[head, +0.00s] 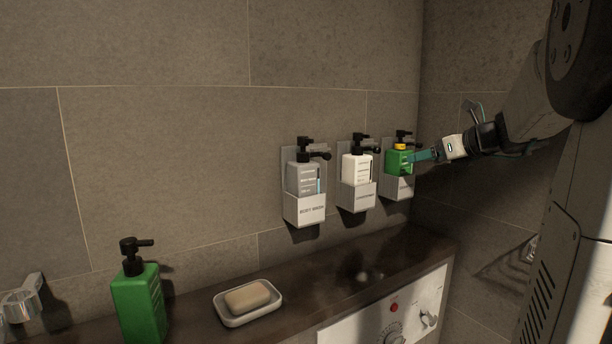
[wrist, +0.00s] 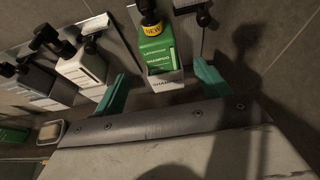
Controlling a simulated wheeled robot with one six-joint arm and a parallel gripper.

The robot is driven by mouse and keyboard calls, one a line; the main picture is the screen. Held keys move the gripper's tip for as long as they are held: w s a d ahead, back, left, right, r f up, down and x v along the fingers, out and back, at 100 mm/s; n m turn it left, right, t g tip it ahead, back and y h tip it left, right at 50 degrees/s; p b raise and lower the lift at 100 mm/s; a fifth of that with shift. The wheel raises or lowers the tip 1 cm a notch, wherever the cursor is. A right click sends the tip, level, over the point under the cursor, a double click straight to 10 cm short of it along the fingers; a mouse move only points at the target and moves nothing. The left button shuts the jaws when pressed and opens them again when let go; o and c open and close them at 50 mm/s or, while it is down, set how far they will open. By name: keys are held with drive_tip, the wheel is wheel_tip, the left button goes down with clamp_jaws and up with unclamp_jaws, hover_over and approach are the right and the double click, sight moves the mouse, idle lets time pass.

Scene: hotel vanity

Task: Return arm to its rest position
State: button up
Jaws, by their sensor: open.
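My gripper (head: 424,156) is at the right in the head view, its teal fingers close to a green bottle (head: 398,162) in the rightmost wall holder (head: 400,188). In the wrist view my gripper (wrist: 162,84) is open, with one teal finger to each side of the green bottle (wrist: 156,52). The bottle has a yellow tag at its neck and stands upright in its holder. I cannot tell whether a finger touches the bottle or holder. My arm reaches in from the right edge of the head view.
A white bottle (head: 356,168) and a grey bottle (head: 304,178) sit in wall holders to the left. On the dark counter (head: 190,318) stand a larger green pump bottle (head: 138,305) and a soap dish (head: 234,319). A tiled side wall (head: 470,75) is close behind my arm.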

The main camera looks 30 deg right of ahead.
drive_tip(key=s+a+f+n+g+y, duration=0.1)
drive_tip(key=s+a+f+n+g, duration=0.3)
drive_tip(key=a+f+n, duration=0.45)
drive_tip(key=s+a+f+n+g+y, duration=0.1)
drive_tip(key=s+a+f+n+g, duration=0.35)
drive_tip(key=a+n, duration=0.6)
drive_tip(key=s+a+f+n+g+h, duration=0.1)
drive_tip(key=s+a+f+n+g, duration=0.1)
drive_tip(key=s+a+n, duration=0.5)
drive_tip(key=s+a+f+n+g+h, duration=0.1)
drive_tip(key=s+a+f+n+h, duration=0.1)
drive_tip(key=s+a+f+n, duration=0.2)
drive_tip(key=s+a+n, duration=0.3)
drive_tip(key=a+n, duration=0.1)
drive_tip(key=n, duration=0.1)
drive_tip(key=shift+a+f+g, duration=0.15)
drive_tip(key=shift+a+g, duration=0.05)
drive_tip(key=shift+g, duration=0.15)
